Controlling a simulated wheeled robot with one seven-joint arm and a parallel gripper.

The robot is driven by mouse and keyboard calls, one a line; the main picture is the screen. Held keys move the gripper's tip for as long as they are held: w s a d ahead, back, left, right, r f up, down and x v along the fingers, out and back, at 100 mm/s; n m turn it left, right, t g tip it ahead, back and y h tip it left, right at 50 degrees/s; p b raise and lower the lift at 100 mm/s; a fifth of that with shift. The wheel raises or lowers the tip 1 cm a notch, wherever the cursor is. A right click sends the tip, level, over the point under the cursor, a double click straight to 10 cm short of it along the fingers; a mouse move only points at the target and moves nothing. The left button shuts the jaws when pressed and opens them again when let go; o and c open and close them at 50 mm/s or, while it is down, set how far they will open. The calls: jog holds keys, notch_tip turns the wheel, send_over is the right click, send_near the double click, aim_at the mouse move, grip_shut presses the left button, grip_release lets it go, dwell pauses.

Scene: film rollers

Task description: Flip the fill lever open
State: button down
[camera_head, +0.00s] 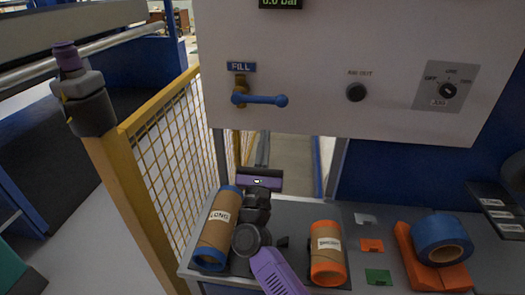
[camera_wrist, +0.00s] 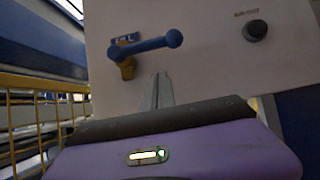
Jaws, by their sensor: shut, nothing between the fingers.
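The blue fill lever (camera_head: 262,99) sits on a brass valve under the blue FILL label (camera_head: 241,67) on the white panel. Its handle points right, roughly horizontal, and ends in a round knob. The lever also shows in the wrist view (camera_wrist: 152,44), above the fingers. My gripper (camera_wrist: 161,90) is shut and empty, its fingers pointing at the panel just below the lever. In the head view my purple wrist (camera_head: 260,180) is below the lever, apart from it, and hides most of the fingers.
The panel carries a black air-out knob (camera_head: 356,92), a rotary selector (camera_head: 448,91) and a pressure display reading 0.0 bar (camera_head: 280,3). On the grey bench below are a LONG roller (camera_head: 216,230), a SHORT roller (camera_head: 327,255) and blue tape (camera_head: 441,240). A yellow mesh fence (camera_head: 165,150) stands left.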

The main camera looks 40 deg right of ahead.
aim_at(260, 100)
jog(key=r+p, duration=0.1)
jog(key=w+d+r+p, duration=0.1)
jog(key=r, duration=0.1)
jog(key=d+r+p, duration=0.1)
jog(key=r, duration=0.1)
jog(key=shift+w+d+r, duration=0.1)
jog(key=shift+w+r, duration=0.05)
jog(key=shift+w, duration=0.2)
jog(key=shift+r, duration=0.1)
